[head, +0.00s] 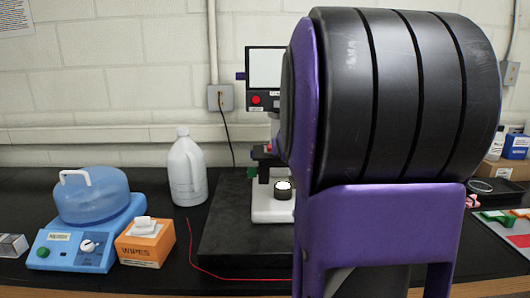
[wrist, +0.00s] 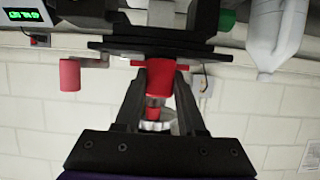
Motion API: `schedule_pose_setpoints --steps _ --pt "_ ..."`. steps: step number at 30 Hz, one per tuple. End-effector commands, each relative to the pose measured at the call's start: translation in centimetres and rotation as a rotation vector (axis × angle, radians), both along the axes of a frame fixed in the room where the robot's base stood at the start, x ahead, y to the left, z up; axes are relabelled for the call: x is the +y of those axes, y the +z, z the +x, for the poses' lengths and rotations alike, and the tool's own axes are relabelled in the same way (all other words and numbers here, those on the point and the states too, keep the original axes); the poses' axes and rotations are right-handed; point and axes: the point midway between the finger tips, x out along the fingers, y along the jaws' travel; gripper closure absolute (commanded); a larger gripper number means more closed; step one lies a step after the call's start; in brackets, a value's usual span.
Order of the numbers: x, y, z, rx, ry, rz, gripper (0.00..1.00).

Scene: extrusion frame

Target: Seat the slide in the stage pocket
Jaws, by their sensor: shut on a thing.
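In the wrist view, which is upside down, my gripper (wrist: 161,78) is shut on a red block that appears to be part of the slide (wrist: 160,77). A thin red edge shows on both sides of the block. The microscope's dark stage (wrist: 110,47) lies right by the fingertips. The stage pocket cannot be made out, and I cannot tell whether the slide touches the stage. In the head view, the microscope (head: 273,208) stands on the bench behind my large arm, which hides my gripper, the slide and most of the stage.
A red cylinder (wrist: 70,75) sticks out beside the stage. Left of the microscope stand a white jug (head: 186,170), an orange wipes box (head: 145,245) and a blue device (head: 85,235) with a domed lid. A red cord (head: 215,273) lies on the bench. Small items stand at right.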

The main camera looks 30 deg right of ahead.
Motion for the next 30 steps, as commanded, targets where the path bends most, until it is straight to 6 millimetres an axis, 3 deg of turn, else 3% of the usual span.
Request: schedule_pose_setpoints --steps 12,13,17,30 --pt "-0.03 -0.76 -0.13 -0.001 0.0 -0.002 1.0" --pt "-0.03 -0.63 -0.13 -0.001 0.0 -0.002 0.57" --pt "-0.03 -0.58 -0.12 -0.001 0.0 -0.002 0.34" --pt "-0.01 -0.08 -0.11 -0.001 0.0 -0.002 0.31"
